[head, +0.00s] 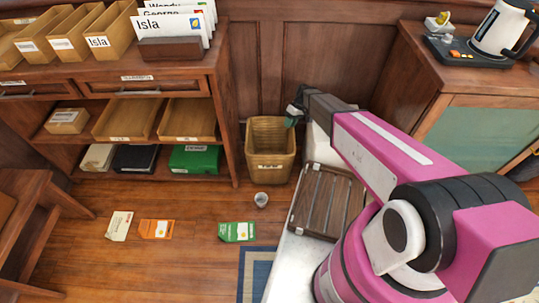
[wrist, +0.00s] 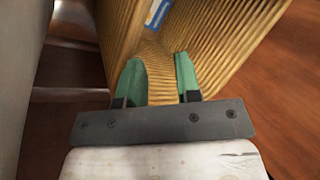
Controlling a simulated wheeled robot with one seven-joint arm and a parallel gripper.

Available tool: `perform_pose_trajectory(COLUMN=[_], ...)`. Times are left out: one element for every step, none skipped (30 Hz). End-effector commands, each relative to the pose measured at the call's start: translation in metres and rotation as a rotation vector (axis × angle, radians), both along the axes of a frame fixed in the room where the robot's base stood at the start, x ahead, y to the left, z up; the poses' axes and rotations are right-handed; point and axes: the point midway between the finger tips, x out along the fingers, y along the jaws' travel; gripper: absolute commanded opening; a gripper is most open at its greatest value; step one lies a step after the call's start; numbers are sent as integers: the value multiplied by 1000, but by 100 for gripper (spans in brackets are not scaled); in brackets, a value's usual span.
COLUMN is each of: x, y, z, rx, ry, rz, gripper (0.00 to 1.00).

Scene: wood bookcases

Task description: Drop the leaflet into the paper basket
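The paper basket (head: 270,168) is a tan woven bin standing on the floor against the wood panelling. My gripper (head: 294,112) is at the top of the basket's right side in the head view. In the wrist view my gripper (wrist: 158,82) has its two green fingers apart, with only the basket's woven wall (wrist: 215,45) behind the gap and nothing held. A blue-and-white printed piece (wrist: 157,13) shows inside the basket in the wrist view; only part of it is visible, so I cannot tell for certain that it is the leaflet.
A cream leaflet (head: 119,226), an orange one (head: 157,229) and a green one (head: 237,232) lie on the floor. A small cup (head: 261,199) stands in front of the basket. A shelf unit (head: 225,120) is left of it; a slatted brown panel (head: 327,203) is at right.

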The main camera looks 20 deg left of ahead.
Motion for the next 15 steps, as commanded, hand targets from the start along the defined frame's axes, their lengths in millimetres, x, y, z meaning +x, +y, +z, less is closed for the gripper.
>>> perform_pose_trajectory(x=[0,1,2,3,5,7,9,11,13,16,18,22,24,26,29], y=[0,-1,-1,-2,-3,-4,-5,-7,-8,-10,-11,-13,-15,-16,-18], z=[1,2,5,7,10,15,20,24,31,36,41,48,53,58,64], rx=[0,0,0,1,0,1,0,0,1,0,1,1,1,1,1], ry=[0,0,0,0,-1,-2,-3,-3,-2,-1,-2,-3,-2,-2,-2], rz=[0,0,0,0,0,-1,-1,-1,-1,0,-1,-1,-1,-1,-1], gripper=[31,31,31,31,31,31,31,31,31,31,31,31,31,31,31])
